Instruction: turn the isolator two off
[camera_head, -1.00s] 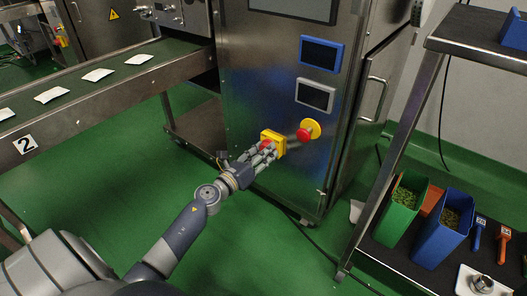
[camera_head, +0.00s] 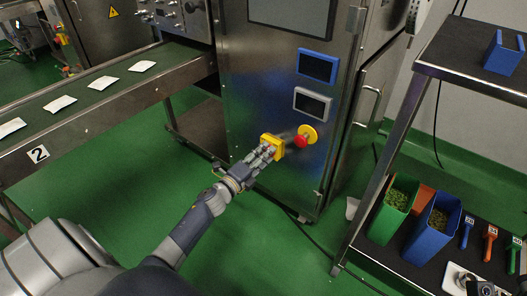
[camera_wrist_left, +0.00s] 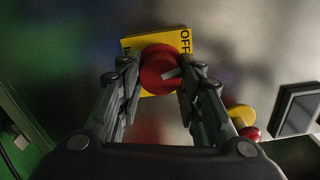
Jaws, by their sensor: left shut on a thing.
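The isolator two, a yellow square plate (camera_head: 279,147) with a red round knob (camera_wrist_left: 157,68), is on the front of the steel machine cabinet. In the left wrist view the plate (camera_wrist_left: 132,43) carries "OFF" lettering along its right edge, and a small grey mark shows on the knob. My left gripper (camera_head: 267,151) reaches it from the lower left. In the left wrist view its fingers (camera_wrist_left: 157,75) lie on both sides of the knob, shut on it. In the head view the fingers mostly hide the knob. My right gripper is not in view.
A red emergency button on a yellow disc (camera_head: 306,136) is close to the right of the isolator. Two screens (camera_head: 317,66) are above it. A conveyor (camera_head: 115,96) with teabags runs at left. A steel rack (camera_head: 399,125) with bins stands at right. Green floor lies below.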

